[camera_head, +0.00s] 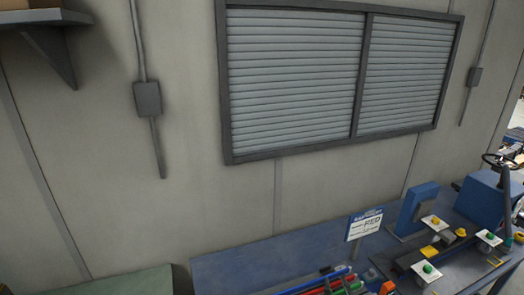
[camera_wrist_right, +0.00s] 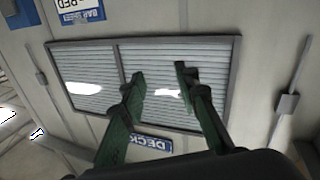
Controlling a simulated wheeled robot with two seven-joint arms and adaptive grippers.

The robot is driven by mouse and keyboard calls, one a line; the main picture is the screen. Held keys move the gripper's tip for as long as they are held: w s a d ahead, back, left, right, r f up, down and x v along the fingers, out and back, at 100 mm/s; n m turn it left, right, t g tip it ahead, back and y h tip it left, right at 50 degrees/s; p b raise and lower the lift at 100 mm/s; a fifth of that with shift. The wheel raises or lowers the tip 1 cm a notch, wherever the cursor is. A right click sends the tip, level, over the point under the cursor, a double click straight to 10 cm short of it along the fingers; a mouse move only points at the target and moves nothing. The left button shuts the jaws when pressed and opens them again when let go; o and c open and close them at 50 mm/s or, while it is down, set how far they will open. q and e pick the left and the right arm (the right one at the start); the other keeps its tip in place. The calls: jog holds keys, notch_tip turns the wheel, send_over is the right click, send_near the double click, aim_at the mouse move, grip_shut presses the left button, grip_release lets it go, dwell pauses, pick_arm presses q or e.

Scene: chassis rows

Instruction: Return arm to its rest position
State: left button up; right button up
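My right gripper (camera_wrist_right: 161,80) shows in the right wrist view. Its two dark green fingers stand apart with nothing between them, and the wall and shuttered window lie behind the gap. I cannot make out either gripper clearly in the head view. My left gripper is not in view.
A blue bench (camera_head: 235,268) runs along the wall below the shuttered window (camera_head: 292,80). A sign (camera_head: 364,225), a blue upright block (camera_head: 418,208) and several small plates with coloured knobs stand on it. Coloured rods (camera_head: 325,284) lie near the front. The bench's left part looks clear.

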jog(key=s+d+f+m+g+h, duration=0.1)
jog(key=s+d+f+g, duration=0.4)
jog(key=f, duration=0.4)
jog(key=s+d+f+m+g+h, duration=0.2)
jog(key=s+d+f+g, duration=0.1)
jog(key=s+d+f, duration=0.5)
jog(key=s+a+f+n+g+y, duration=0.1)
jog(key=s+f+g, duration=0.3)
jog(key=s, duration=0.5)
jog(key=s+f+g+y, duration=0.1)
jog(key=s+f+g, duration=0.2)
jog(key=s+f, duration=0.55)
notch_tip(320, 180, down, 31)
jog(key=s+a+g+b, duration=0.1)
jog(key=s+b, duration=0.1)
jog(key=b, duration=0.3)
pick_arm(q)
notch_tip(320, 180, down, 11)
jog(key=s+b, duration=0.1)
jog(key=b, duration=0.5)
pick_arm(e)
jog(key=s+f, duration=1)
jog(key=f, duration=0.2)
jog(key=s+f+n+g, duration=0.1)
jog(key=s+f, duration=0.9)
jog(key=f, duration=0.3)
jog(key=shift+a+f+y, duration=0.25)
jog(key=shift+f+y, duration=0.05)
jog(key=shift+y, duration=0.1)
jog(key=shift+s, duration=0.1)
